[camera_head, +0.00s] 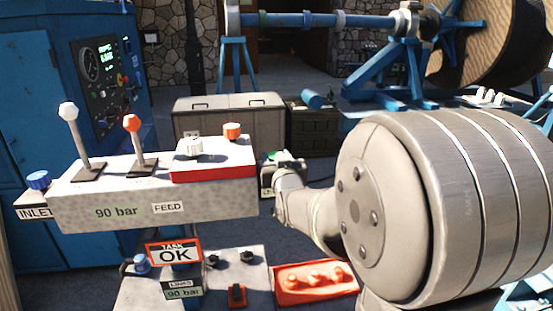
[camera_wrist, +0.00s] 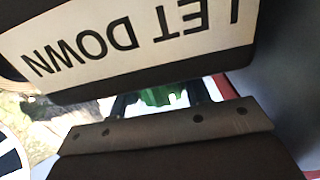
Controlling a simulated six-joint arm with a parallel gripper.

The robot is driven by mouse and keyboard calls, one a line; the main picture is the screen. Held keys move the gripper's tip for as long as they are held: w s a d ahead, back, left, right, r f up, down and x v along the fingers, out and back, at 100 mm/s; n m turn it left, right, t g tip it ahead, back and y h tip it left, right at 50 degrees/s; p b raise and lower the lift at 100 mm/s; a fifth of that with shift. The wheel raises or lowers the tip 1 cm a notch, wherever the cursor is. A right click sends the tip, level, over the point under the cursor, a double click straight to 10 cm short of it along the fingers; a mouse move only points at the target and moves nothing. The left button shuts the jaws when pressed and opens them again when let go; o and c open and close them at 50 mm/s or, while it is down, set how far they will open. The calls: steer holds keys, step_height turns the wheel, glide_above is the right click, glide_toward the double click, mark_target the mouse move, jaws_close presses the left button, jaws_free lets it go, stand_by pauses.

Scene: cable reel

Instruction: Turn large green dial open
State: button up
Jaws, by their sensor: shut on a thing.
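The large green dial (camera_wrist: 160,97) shows in the wrist view as a small green ridged part, mostly hidden by a dark panel edge and my gripper's body. My gripper (camera_wrist: 160,100) has its dark fingers on either side of the dial and is shut on it. In the head view, a small bit of green (camera_head: 270,156) shows beside my gripper (camera_head: 277,168), just behind the right end of the grey control box. My arm covers much of that area, and how far the dial is turned cannot be told.
A label reading LET DOWN (camera_wrist: 130,42) hangs upside down close above my gripper in the wrist view. The grey control box (camera_head: 120,210) with levers stands to the left. A red block with knobs (camera_head: 314,284) lies below. A blue cabinet (camera_head: 30,110) stands far left.

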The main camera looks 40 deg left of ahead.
steer(key=o, duration=1)
steer(key=v, duration=1.7)
steer(key=shift+d, duration=0.2)
steer(key=shift+s+r, duration=0.15)
